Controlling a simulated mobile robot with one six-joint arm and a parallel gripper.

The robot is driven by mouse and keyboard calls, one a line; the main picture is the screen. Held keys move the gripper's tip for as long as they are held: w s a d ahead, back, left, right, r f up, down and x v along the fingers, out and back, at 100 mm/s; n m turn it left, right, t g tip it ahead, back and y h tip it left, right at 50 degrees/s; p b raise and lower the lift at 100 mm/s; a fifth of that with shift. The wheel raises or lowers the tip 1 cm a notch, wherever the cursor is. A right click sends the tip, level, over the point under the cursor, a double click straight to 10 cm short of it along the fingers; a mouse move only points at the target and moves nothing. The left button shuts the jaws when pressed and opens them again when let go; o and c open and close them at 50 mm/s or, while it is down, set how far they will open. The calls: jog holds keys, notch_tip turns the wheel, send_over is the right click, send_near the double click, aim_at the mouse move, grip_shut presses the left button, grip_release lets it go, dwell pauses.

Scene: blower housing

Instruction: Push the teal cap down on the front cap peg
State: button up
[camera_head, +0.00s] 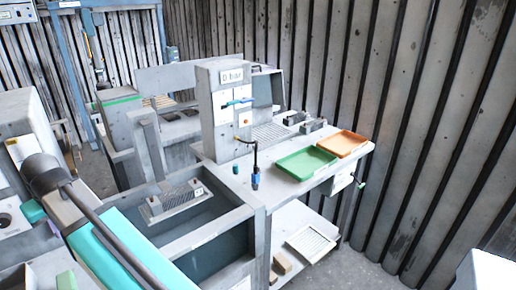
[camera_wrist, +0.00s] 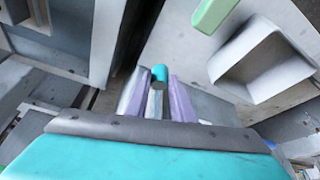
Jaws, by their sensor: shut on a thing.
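In the wrist view, my gripper (camera_wrist: 158,92) has its two pale purple fingers shut on the teal cap (camera_wrist: 160,72). The cap is a small round teal piece with a dark end, showing between and just beyond the fingertips. I cannot tell whether it touches anything beyond them. I cannot make out the front cap peg in either view. In the head view my teal and grey arm fills the lower left, and my gripper cannot be made out there. A small teal piece (camera_head: 235,169) stands on the bench (camera_head: 225,181) beside a blue hose end (camera_head: 256,180).
The bench carries a green tray (camera_head: 305,164), an orange tray (camera_head: 342,144) and a panel (camera_head: 218,108) reading "0 bar". An open basin (camera_head: 205,250) lies in front. In the wrist view, a light recessed box (camera_wrist: 265,60) and a green piece (camera_wrist: 213,14) are at upper right.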

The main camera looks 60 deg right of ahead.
jog(key=s+d+p, duration=0.1)
jog(key=d+p, duration=0.5)
jog(key=d, duration=3)
jog(key=s+d+p, duration=0.1)
jog(key=s+d, duration=0.6)
jog(key=d, duration=0.4)
jog(key=s+d+f+p, duration=0.1)
jog(key=s+d+p, duration=0.1)
jog(key=s+d, duration=0.5)
jog(key=s+d+p, duration=0.1)
jog(key=s+d, duration=0.6)
jog(key=d, duration=0.7)
jog(key=shift+s+d+f+p, duration=0.2)
jog(key=shift+s+d+p, duration=0.1)
jog(key=shift+d, duration=0.1)
jog(key=shift+w+f, duration=0.1)
jog(key=shift+f, duration=0.05)
jog(key=shift+f+b, duration=0.7)
jog(key=shift+f, duration=1.15)
jog(key=shift+f+b, duration=1)
jog(key=shift+f, duration=0.2)
